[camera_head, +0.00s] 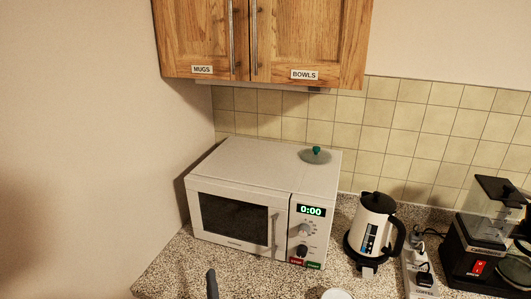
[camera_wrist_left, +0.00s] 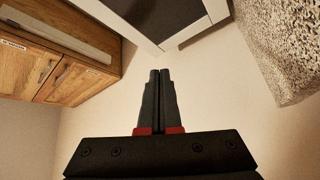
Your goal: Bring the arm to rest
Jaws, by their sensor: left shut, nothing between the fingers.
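My left gripper shows in the left wrist view (camera_wrist_left: 159,74) with its two dark fingers pressed together and nothing between them. In the head view only a dark tip of it (camera_head: 212,283) shows at the bottom edge, in front of the white microwave (camera_head: 240,163). The microwave, door closed and display reading 0:00, also shows at the top of the left wrist view (camera_wrist_left: 214,8); the fingers point toward it and look apart from it. The rest of my left arm is hidden. My right gripper is in neither view.
The speckled counter (camera_head: 180,268) holds a kettle (camera_head: 372,222), a power strip (camera_head: 415,275) and a coffee machine (camera_head: 478,262). A white round thing (camera_head: 336,294) is cut off below. Wooden cabinets (camera_head: 310,40) hang above; a green-knobbed lid (camera_head: 316,155) lies on the microwave.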

